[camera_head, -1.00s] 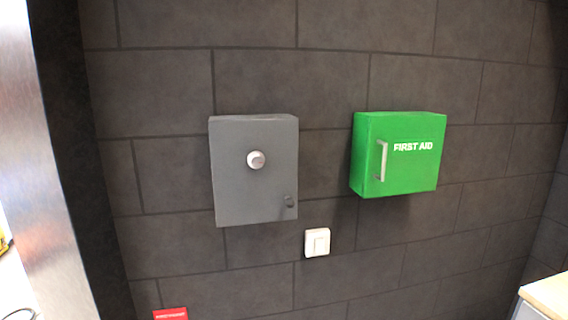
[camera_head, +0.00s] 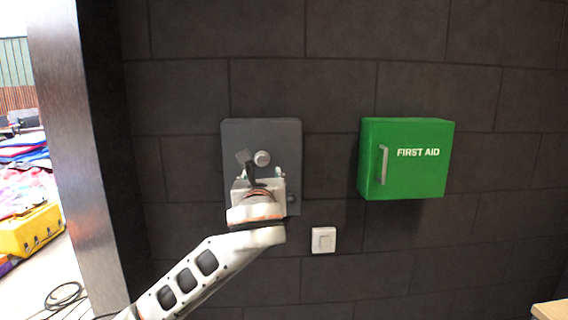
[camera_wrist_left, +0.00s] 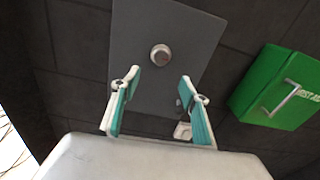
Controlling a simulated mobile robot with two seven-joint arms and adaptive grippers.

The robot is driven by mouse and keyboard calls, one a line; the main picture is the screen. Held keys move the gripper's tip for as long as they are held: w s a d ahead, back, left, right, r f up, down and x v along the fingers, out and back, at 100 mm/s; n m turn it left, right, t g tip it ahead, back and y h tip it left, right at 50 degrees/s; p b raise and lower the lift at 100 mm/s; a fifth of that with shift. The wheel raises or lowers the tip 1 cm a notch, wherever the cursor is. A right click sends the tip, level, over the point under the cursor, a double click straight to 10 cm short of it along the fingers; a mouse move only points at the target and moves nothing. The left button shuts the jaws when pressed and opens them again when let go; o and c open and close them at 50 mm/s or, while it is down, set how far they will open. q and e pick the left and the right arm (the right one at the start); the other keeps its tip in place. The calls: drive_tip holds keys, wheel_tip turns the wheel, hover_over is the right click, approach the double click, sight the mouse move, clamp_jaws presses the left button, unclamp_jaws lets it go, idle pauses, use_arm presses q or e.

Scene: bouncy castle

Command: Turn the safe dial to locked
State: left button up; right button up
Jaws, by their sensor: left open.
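The grey safe (camera_head: 235,138) is fixed to the dark block wall, with its round silver dial (camera_head: 262,158) on the front. My left gripper (camera_head: 257,172) is in front of the safe, just below the dial, and my arm hides the safe's lower part. In the left wrist view the safe (camera_wrist_left: 185,50) fills the upper middle. The dial (camera_wrist_left: 160,55) lies beyond and between the spread fingers of my left gripper (camera_wrist_left: 157,98), apart from them. The gripper is open and empty. I cannot read which position the dial is in. My right gripper is not in view.
A green first aid box (camera_head: 408,165) with a handle is on the wall to the right. A white switch (camera_head: 323,239) is below, between the two. A doorway edge (camera_head: 85,170) stands at the left. A pale surface (camera_head: 550,310) shows at the lower right.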

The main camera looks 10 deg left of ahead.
sight(262, 159)
use_arm(q)
drive_tip(key=w, duration=0.2)
drive_tip(key=w+a+r, duration=0.1)
drive_tip(key=w, duration=0.2)
drive_tip(key=w+a+p, duration=0.1)
drive_tip(key=w, duration=0.1)
drive_tip(key=shift+w+r, duration=0.2)
drive_tip(key=shift+r, duration=0.2)
drive_tip(key=shift+c, duration=0.5)
drive_tip(key=c, duration=1)
